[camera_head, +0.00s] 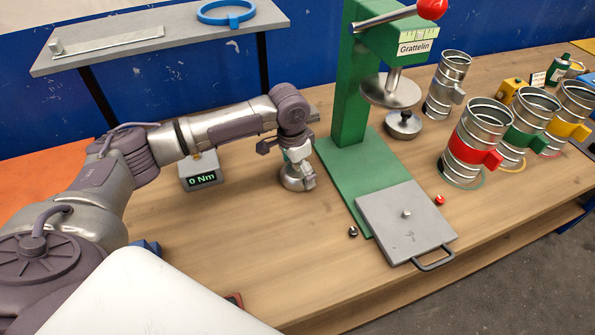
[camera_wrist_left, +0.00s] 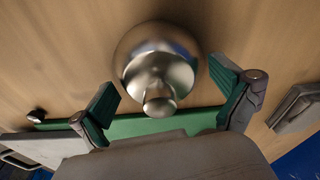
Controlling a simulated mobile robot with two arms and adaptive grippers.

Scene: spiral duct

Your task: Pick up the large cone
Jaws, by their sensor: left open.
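The large cone (camera_head: 291,184) is a shiny metal piece with a wide round body and a narrow knob on top. It stands on the wooden bench, left of the green press base. In the left wrist view the cone (camera_wrist_left: 150,48) lies between and just beyond the fingers, with its knob toward the palm. My left gripper (camera_head: 298,165) is open above and around the cone. In the left wrist view its green-padded fingers (camera_wrist_left: 166,90) are spread on either side of the knob, with gaps on both sides. My right gripper is not in view.
A green press (camera_head: 351,85) stands right of the cone, with a grey plate (camera_head: 405,235) on its base. A torque display (camera_head: 201,177) sits left. Several metal duct pieces (camera_head: 478,125) stand at right. A small dark knob (camera_head: 353,231) lies near the press. The front bench is mostly clear.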

